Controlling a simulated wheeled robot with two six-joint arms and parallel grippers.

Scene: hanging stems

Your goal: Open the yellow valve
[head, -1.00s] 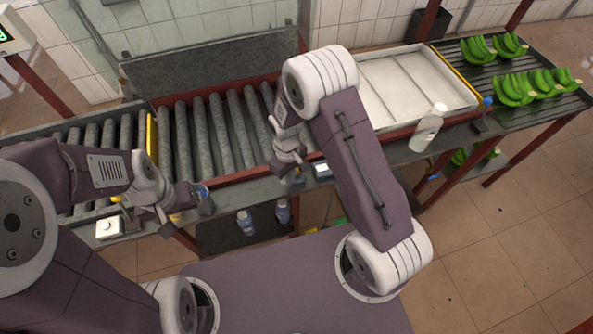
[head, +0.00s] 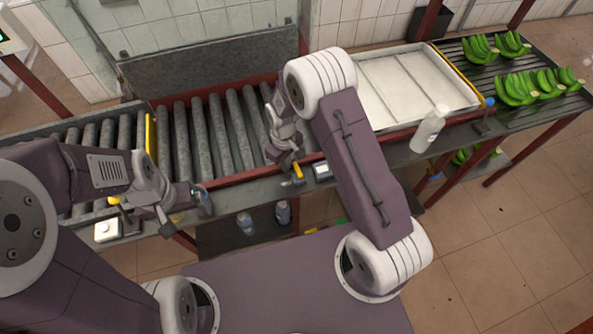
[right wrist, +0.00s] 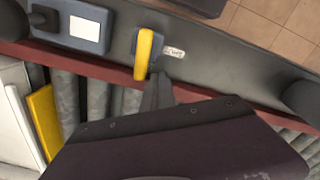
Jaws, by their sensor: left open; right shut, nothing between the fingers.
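The yellow valve handle (head: 298,171) stands on the grey front ledge of the conveyor in the head view. It shows larger in the right wrist view (right wrist: 144,54), as a yellow bar beside a small white label. My right gripper (head: 286,160) is shut and empty, right beside the handle on its left. In the right wrist view its closed fingers (right wrist: 158,91) lie just by the handle's lower end; I cannot tell whether they touch. My left gripper (head: 141,212) is open near the ledge at the left, by a white box with a button (head: 108,230).
A small grey box with a pale screen (head: 322,171) sits right of the valve. A clear bottle (head: 429,130) stands further right on the ledge. Grey rollers (head: 215,135) lie behind, with a white tray (head: 415,85) and green bananas (head: 515,88) to the right.

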